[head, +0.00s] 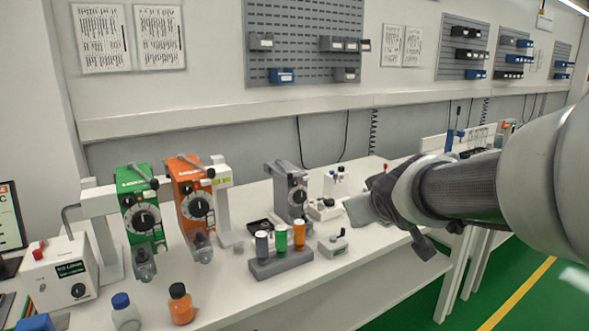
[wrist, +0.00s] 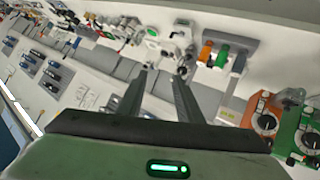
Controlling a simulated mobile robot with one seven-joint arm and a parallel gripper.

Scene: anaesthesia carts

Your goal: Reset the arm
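My arm (head: 462,188) reaches in from the right edge of the head view, over the right part of the white bench. My gripper (wrist: 165,73) shows in the wrist view with its two dark fingers apart and nothing between them. In the head view its fingers are hard to make out against the arm's end. The gripper is above the bench, right of the grey vaporizer (head: 291,192), and I see it touching nothing.
Green (head: 138,209) and orange (head: 192,198) vaporizers stand on the bench (head: 262,301) at left. A rack (head: 282,262) with three coloured vials, an orange bottle (head: 181,304) and a blue-capped bottle (head: 125,313) stand in front. Green floor (head: 500,285) is clear at right.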

